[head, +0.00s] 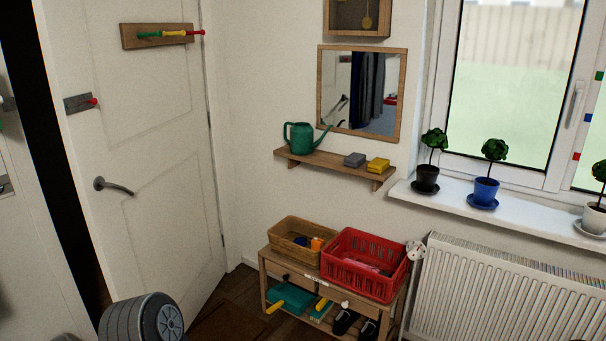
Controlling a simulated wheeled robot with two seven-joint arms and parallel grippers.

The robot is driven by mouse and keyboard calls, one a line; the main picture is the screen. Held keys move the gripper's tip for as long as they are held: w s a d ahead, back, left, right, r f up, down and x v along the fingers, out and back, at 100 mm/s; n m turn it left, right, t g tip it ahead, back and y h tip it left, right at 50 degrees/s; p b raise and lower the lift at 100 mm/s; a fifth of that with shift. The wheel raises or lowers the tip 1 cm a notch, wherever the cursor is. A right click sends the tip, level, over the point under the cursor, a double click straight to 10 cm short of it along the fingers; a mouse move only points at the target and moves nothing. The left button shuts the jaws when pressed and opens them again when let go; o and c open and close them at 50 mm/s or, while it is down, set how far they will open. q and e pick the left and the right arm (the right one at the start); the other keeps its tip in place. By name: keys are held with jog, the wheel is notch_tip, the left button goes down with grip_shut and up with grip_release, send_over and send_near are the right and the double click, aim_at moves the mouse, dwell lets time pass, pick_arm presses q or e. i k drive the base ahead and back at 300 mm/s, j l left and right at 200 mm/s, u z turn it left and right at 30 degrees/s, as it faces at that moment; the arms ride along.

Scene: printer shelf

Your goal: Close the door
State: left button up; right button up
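The white panelled door (150,130) stands ajar at the left of the head view. A dark gap (55,150) runs along its left edge, between the door and a white surface further left. Its grey lever handle (113,186) sits near that left edge. The right edge of the door meets the wall near the corner. The bottom left part of the door is hidden behind a grey ribbed cylinder. Neither of my grippers shows in the head view.
A low wooden bench (272,285) with a wicker basket (290,248) and a red crate (345,283) stands right of the door. A wall shelf (325,160) holds a green watering can (300,138). A radiator (500,295) stands below the window. Some floor is clear before the door.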

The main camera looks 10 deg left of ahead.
aim_at(146, 134)
jog(key=i+j+u, duration=0.15)
jog(key=i+u, duration=0.45)
jog(key=u, duration=0.2)
jog(key=i+u, duration=0.4)
jog(key=k, duration=0.05)
